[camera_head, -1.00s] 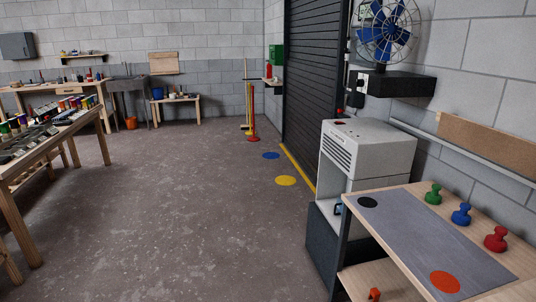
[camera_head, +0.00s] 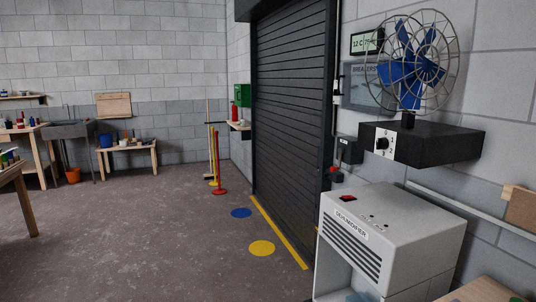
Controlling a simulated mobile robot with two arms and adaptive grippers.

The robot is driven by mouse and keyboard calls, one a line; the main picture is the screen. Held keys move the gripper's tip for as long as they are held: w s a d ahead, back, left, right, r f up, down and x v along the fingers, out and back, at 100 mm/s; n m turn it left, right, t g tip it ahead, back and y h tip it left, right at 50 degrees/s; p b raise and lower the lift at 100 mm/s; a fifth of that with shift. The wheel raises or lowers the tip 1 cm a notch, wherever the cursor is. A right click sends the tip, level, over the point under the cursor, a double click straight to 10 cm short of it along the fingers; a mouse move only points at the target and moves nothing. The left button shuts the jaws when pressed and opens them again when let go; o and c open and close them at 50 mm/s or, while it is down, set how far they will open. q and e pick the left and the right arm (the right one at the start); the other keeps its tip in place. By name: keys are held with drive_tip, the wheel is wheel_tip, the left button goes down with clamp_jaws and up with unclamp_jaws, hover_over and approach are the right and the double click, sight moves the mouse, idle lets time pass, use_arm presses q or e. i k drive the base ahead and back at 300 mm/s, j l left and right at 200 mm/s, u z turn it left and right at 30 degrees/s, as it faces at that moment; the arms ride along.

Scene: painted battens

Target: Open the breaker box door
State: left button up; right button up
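The breaker box (camera_head: 367,87) is a grey panel marked "BREAKERS" on the block wall at the right, between the roller shutter and the fan. Its door looks shut. The blue fan and its cage hide the right part of it. Neither of my grippers shows in the head view.
The blue fan (camera_head: 411,66) stands on a black wall box (camera_head: 422,140) with a knob. Below is a grey dehumidifier (camera_head: 392,235). A dark roller shutter (camera_head: 293,115) is left of the breaker box. The floor (camera_head: 130,235) at centre left is clear.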

sight(358, 69)
drive_tip(key=i+j+z, duration=0.25)
drive_tip(key=i+z, duration=0.25)
drive_tip(key=i+j+z, duration=0.45)
drive_tip(key=i+z, duration=0.15)
drive_tip(key=z, duration=0.25)
drive_tip(key=i+j+z, duration=0.1)
drive_tip(key=z, duration=0.25)
